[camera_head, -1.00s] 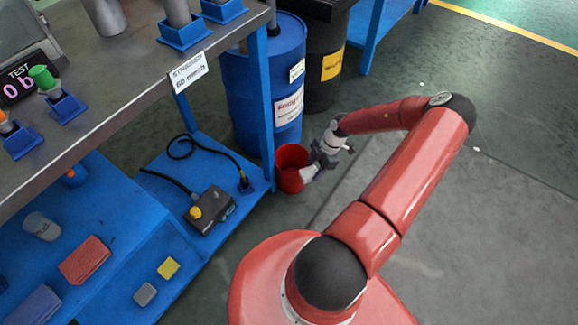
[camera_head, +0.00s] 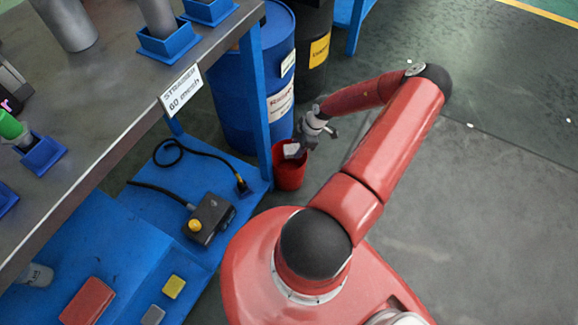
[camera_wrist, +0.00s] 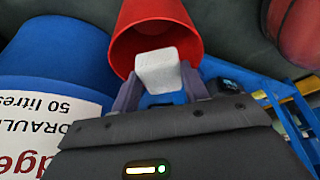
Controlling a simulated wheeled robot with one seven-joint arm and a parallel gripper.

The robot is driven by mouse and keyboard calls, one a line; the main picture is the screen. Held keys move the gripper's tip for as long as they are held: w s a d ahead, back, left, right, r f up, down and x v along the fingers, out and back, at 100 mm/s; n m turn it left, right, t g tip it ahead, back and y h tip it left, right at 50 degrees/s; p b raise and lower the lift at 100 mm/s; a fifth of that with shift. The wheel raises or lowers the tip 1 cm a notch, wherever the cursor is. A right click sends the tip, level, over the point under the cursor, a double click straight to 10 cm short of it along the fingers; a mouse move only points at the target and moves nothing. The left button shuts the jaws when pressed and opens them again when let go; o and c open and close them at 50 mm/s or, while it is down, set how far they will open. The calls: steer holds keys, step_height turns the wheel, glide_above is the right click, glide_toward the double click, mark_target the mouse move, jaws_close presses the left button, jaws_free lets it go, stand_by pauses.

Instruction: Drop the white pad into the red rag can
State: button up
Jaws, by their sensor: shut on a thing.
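The white pad (camera_wrist: 158,72) is between the fingers of my gripper (camera_wrist: 160,98) in the wrist view, and my gripper is shut on it. The red rag can (camera_wrist: 152,12) stands open just beyond the pad, whose far end overlaps the can's mouth in that view. In the head view the red rag can (camera_head: 288,174) stands on the floor beside the blue bench leg. My gripper (camera_head: 299,148) is at its rim on the right, with the white pad (camera_head: 291,150) showing over the opening. How deep the pad sits relative to the rim is hard to tell.
A blue drum (camera_head: 262,85) and a black drum (camera_head: 313,45) stand behind the can. The blue bench (camera_head: 256,110) is at left, its lower shelf holding a dark box with a yellow button (camera_head: 211,217) and cable. The grey floor at right is clear.

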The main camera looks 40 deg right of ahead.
step_height(320, 180, down, 2)
steer(key=shift+f+b, duration=0.25)
steer(key=shift+b, duration=0.3)
steer(key=o, duration=1)
steer(key=shift+o, duration=0.2)
steer(key=p+v, duration=0.1)
steer(key=v, duration=0.7)
